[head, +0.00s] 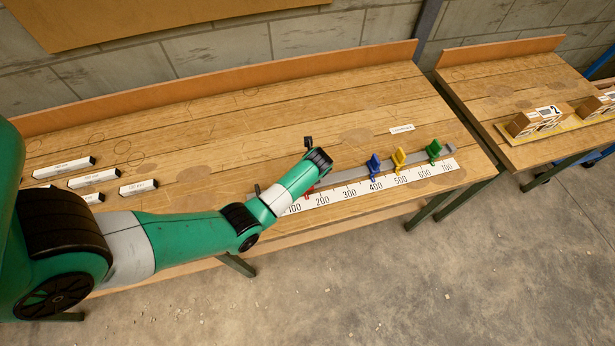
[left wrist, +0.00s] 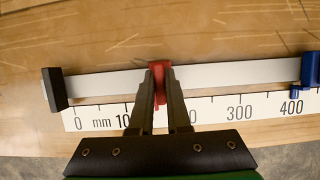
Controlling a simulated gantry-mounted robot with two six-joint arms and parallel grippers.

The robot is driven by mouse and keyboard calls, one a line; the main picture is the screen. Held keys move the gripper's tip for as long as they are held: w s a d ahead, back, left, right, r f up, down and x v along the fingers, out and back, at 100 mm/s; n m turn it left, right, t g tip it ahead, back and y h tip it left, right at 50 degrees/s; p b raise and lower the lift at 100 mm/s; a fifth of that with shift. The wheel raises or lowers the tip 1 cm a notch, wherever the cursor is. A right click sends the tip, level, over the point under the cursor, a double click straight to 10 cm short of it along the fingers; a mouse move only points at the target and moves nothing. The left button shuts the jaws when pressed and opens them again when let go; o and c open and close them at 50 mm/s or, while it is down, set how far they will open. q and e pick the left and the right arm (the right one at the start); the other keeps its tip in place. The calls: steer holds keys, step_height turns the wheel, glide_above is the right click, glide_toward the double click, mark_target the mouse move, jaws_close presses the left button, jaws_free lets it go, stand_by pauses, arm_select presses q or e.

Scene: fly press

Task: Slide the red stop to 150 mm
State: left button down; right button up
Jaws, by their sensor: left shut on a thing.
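The red stop (left wrist: 160,84) sits on the pale rail (left wrist: 220,76) in the left wrist view. My left gripper (left wrist: 158,98) is shut on it, one finger on each side. The stop is above the stretch of the white scale (left wrist: 265,108) between 100 and 200, roughly midway. My fingers partly cover these numbers, so the exact reading is hidden. In the head view only a little of the red stop (head: 310,190) shows beside my left wrist (head: 295,187). My right gripper is not in view.
A black end block (left wrist: 55,90) closes the rail near 0. Blue (head: 374,165), yellow (head: 398,160) and green (head: 434,151) stops stand farther right along the rail. Labelled blocks (head: 93,178) lie on the bench at left. A second bench (head: 510,85) holds wooden pieces.

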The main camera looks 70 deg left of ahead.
arm_select(q)
steer(key=c, duration=0.9)
jaws_free()
steer(key=p+v, duration=0.4)
steer(key=v, duration=0.7)
steer(key=shift+r, duration=0.3)
steer(key=shift+d, duration=0.1)
